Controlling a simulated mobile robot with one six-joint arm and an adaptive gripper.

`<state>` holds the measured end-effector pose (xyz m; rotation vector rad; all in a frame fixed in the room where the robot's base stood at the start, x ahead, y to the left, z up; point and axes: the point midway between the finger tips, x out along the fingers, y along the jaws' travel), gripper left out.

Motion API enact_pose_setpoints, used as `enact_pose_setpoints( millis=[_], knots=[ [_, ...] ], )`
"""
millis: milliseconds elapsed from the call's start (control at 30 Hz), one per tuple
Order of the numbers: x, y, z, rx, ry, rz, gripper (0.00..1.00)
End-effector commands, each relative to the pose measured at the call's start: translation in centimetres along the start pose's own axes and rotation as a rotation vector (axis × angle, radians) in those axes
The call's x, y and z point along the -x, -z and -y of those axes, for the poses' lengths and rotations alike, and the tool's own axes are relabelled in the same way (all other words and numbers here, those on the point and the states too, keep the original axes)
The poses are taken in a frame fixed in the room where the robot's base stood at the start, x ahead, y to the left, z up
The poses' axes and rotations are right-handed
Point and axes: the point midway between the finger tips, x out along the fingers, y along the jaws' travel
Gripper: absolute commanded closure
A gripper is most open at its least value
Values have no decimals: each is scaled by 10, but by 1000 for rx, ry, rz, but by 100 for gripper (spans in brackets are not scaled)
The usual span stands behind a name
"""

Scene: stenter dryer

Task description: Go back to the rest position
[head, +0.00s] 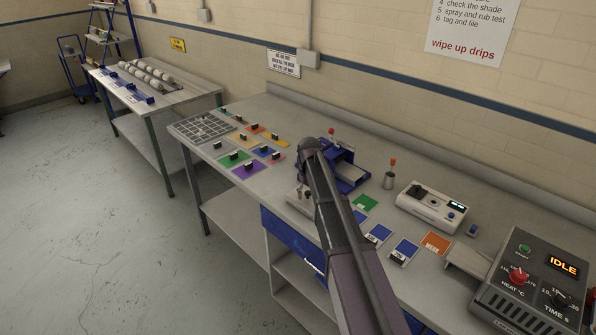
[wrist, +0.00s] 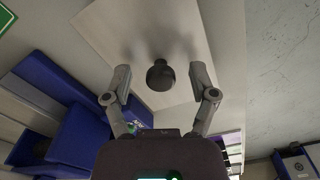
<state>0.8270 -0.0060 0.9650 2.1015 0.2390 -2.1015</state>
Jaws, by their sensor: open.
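My gripper (wrist: 160,73) shows in the wrist view with its two fingers spread apart and nothing held between them. A dark round knob (wrist: 161,76) on a pale plate (wrist: 112,22) shows between and beyond the fingertips, with a gap on each side. In the head view my arm reaches out over the bench, and the arm itself hides my gripper.
A blue machine (head: 349,172) stands close to the arm's far end. Coloured swatches (head: 246,168) lie to the left on the bench (head: 208,151). A white instrument (head: 432,207) and a control box reading IDLE (head: 535,280) stand to the right. Open floor (head: 90,220) lies left.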

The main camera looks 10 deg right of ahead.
Motion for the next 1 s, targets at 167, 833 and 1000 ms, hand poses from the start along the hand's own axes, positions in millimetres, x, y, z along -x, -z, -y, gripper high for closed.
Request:
enact_pose_setpoints(
  millis=[167,833,1000],
  knots=[
    [0,-19,5,-12,0,0,26],
    [0,-227,58,-174,-1,1,26],
    [0,-267,67,-210,-1,1,26]
  ],
)
